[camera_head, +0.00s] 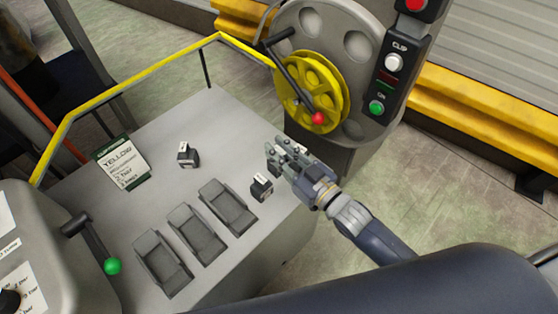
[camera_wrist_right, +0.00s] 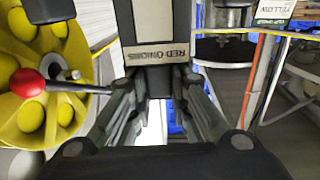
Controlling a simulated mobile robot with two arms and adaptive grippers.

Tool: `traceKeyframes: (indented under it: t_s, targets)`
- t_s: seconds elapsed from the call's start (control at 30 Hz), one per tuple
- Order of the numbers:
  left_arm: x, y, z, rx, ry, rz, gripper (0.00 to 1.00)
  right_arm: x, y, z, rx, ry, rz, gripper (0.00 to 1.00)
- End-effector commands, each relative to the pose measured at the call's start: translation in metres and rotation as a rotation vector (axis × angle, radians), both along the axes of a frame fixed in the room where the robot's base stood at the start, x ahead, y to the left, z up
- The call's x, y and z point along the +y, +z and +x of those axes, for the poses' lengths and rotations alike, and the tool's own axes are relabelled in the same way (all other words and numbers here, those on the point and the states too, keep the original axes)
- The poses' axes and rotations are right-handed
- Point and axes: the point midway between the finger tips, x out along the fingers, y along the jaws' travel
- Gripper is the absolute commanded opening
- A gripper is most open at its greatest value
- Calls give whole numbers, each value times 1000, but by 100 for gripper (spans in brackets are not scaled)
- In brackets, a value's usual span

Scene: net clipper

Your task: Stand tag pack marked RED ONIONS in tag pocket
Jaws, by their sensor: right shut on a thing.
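My right gripper (camera_head: 279,154) is shut on a dark tag pack (camera_wrist_right: 157,82) and holds it above the right part of the grey table. In the right wrist view, its pale label reads RED ONIONS, upside down, between the fingers. In the head view, the gripper mostly hides this pack. Three grey open pockets (camera_head: 228,206) (camera_head: 197,234) (camera_head: 162,263) sit in a row on the table, left of and below the gripper; no marking on them is readable. My left gripper is out of view.
A YELLOW card (camera_head: 122,163) lies at the left. A yellow wheel with a red-knobbed crank (camera_head: 318,118) stands behind. A green-knobbed lever (camera_head: 113,266) is at left.

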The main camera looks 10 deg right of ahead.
Motion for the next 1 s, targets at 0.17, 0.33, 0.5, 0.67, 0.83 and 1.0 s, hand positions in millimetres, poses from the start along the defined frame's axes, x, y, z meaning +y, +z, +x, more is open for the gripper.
traceKeyframes:
  t_s: [0.17, 0.33, 0.5, 0.67, 0.83, 1.0]
  targets:
    - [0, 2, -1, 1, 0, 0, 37, 0, 25, 0, 0, 1, 0, 0]
    - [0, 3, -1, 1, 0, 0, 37, 0, 32, 0, 1, 0, 0, 0]
    - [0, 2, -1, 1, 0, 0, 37, 3, 37, -11, 2, -17, 5, 0]
    - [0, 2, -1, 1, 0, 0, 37, 3, 49, -34, 5, -78, 9, 0]
    - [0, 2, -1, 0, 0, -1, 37, -12, 64, -61, 7, -188, 8, 0]
    - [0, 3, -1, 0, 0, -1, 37, -40, 76, -87, 7, -317, 4, 0]
